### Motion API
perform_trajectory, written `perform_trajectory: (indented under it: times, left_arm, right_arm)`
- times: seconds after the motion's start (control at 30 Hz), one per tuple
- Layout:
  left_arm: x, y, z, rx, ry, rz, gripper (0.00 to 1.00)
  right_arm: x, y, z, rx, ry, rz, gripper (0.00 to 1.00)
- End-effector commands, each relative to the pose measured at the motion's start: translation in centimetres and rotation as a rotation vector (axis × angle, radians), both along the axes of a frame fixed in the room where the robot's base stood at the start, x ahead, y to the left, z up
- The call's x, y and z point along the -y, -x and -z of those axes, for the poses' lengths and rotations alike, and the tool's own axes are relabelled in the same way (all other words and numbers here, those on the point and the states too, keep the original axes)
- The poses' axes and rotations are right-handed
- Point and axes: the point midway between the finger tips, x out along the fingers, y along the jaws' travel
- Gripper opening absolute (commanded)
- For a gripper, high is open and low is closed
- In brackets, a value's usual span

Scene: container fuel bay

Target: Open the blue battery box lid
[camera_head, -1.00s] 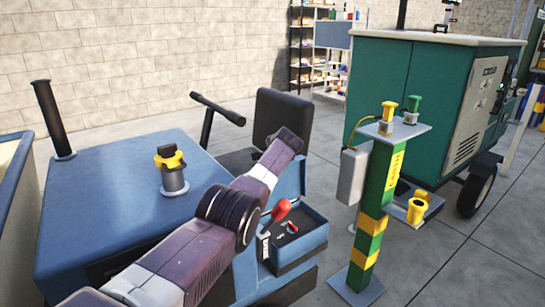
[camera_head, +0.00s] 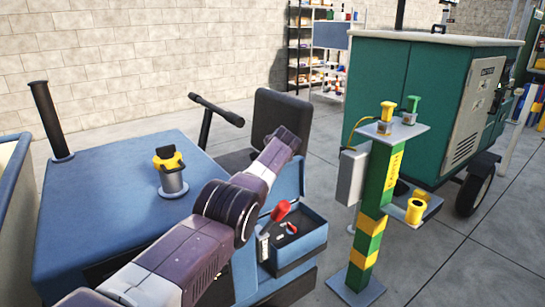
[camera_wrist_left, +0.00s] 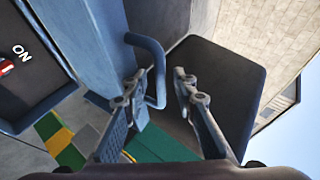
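The blue battery box (camera_head: 300,257) is on the side of the blue vehicle. Its lid (camera_head: 292,180) stands raised, and the inside of the box is exposed with a red-knobbed lever by it. In the left wrist view the lid (camera_wrist_left: 88,48) is seen nearly edge-on, with a bent blue handle (camera_wrist_left: 158,75) on its outer side. My left gripper (camera_wrist_left: 158,82) is open, with the handle between its two fingers and a gap to the right finger. In the head view this gripper is hidden beyond my wrist. My right gripper is not in view.
A black seat (camera_head: 280,115) stands close behind the lid. A steering bar (camera_head: 215,108) and a yellow-topped fitting (camera_head: 172,172) are on the blue vehicle. A green and yellow post (camera_head: 375,195) stands right of the box, before a green trailer unit (camera_head: 430,105).

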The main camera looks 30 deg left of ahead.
Motion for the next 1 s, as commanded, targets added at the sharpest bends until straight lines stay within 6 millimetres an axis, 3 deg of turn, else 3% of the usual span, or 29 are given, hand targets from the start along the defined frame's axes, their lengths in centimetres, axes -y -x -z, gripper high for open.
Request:
perform_trajectory:
  times: [0.47,1.0]
  left_arm:
    - [0.9,0.7,-0.9,0.002,-0.003,-0.002,0.26]
    - [3.4,4.0,-3.5,0.002,0.0,0.001,0.26]
  right_arm:
    - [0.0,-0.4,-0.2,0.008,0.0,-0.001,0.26]
    - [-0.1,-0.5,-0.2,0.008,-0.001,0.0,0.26]
